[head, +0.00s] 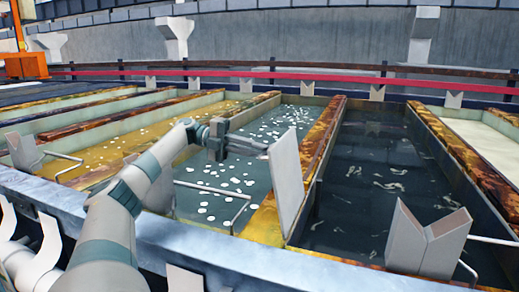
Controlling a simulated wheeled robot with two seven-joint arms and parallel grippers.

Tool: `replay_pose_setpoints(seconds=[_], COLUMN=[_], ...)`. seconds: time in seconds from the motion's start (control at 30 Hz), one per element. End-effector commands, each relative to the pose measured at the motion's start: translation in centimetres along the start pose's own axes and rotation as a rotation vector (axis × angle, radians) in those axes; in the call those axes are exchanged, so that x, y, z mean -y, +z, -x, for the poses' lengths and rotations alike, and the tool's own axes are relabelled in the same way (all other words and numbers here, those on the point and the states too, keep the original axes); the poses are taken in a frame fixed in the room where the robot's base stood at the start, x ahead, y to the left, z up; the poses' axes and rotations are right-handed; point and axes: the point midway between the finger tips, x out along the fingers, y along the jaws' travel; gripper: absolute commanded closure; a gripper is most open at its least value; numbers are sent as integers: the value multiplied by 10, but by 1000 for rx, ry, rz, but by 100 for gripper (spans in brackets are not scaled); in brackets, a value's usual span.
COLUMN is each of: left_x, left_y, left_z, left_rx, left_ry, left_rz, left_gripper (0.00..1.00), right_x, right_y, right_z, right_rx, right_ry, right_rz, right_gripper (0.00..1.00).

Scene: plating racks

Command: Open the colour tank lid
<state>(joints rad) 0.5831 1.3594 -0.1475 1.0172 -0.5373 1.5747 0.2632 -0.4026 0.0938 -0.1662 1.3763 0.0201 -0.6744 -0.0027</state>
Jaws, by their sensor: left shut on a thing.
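My left arm comes in from the lower left and reaches over the tanks. My left gripper (260,149) is shut at the upper left edge of a flat pale grey panel, which I take for the colour tank lid (288,182). The panel stands steeply tilted, its lower end near the divider beside the dark tank. A hinge is not visible. Just right of the panel is an open tank of dark liquid (365,180). Left of it is a tank of greenish liquid with white floating flecks (285,122). My right gripper is not in view.
A grey V-shaped bracket (406,240) stands at the near right wall, beside a bent metal rod (468,268). Another bent rod (238,211) lies below my gripper. Rusty dividers (322,140) separate the tanks. A red rail (300,75) runs behind.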

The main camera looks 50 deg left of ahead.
Motion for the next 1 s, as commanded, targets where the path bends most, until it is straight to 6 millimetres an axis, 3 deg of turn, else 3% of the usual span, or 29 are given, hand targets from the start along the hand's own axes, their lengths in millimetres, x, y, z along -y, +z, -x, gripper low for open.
replay_pose_setpoints(seconds=[0.03, 0.47, 0.5, 0.53, 1.0], left_x=[-22, -23, -23, -23, -16], left_y=[-4, -4, -4, -4, -2], left_z=[-8, -8, -8, -8, -4], left_rx=[-27, -29, -29, -29, -17], left_ry=[30, 31, 30, 29, 23], left_rz=[20, 19, 18, 18, 14], left_gripper=[100, 100, 80, 72, 71], right_x=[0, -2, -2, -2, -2], right_y=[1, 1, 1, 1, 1], right_z=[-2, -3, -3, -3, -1], right_rx=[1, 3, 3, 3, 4], right_ry=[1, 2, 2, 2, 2], right_rz=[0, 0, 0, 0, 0], right_gripper=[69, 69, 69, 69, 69])
